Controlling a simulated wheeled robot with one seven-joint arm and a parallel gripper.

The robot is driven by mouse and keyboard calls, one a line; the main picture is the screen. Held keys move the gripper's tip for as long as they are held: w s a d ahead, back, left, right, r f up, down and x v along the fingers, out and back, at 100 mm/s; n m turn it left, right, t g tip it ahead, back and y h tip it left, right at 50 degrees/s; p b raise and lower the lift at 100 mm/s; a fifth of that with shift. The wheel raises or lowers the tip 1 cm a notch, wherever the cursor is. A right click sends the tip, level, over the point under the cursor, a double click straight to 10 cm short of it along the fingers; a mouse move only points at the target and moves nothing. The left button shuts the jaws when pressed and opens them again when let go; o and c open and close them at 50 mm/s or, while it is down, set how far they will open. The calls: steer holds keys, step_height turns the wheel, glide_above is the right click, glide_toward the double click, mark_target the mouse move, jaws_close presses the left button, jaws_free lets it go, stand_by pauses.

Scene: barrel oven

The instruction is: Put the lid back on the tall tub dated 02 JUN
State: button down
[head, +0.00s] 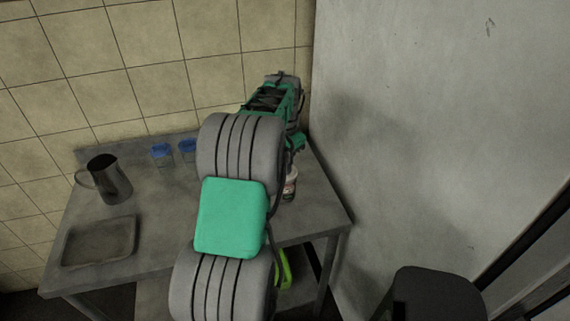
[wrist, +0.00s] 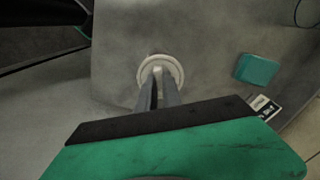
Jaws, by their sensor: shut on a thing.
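My gripper (wrist: 160,88) points down in the wrist view, its two fingers close together on a pale, round, rimmed thing (wrist: 146,66) that looks like a lid. In the head view my arm hides the fingers. A small tub with a pale body and reddish band (head: 291,183) stands at the table's right side, partly behind my arm. Two blue-topped tubs (head: 161,154) (head: 187,150) stand at the back by the wall. The wrist view shows a teal, squarish top (wrist: 256,70) at right, with a black-and-white label (wrist: 265,107) near it. No date is readable.
The grey metal table (head: 160,225) holds a dark metal jug (head: 110,180) and a shallow tray (head: 100,242) at left. A tiled wall stands behind and a plain grey wall (head: 400,120) rises close on the right. A dark stool (head: 435,292) is at lower right.

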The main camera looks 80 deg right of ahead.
steer(key=c, duration=0.9)
jaws_free()
steer(key=shift+c, duration=0.2)
steer(key=shift+r+p, duration=2.55)
steer(key=shift+r, duration=0.95)
steer(key=shift+c, duration=0.4)
jaws_close()
steer(key=shift+f, duration=0.15)
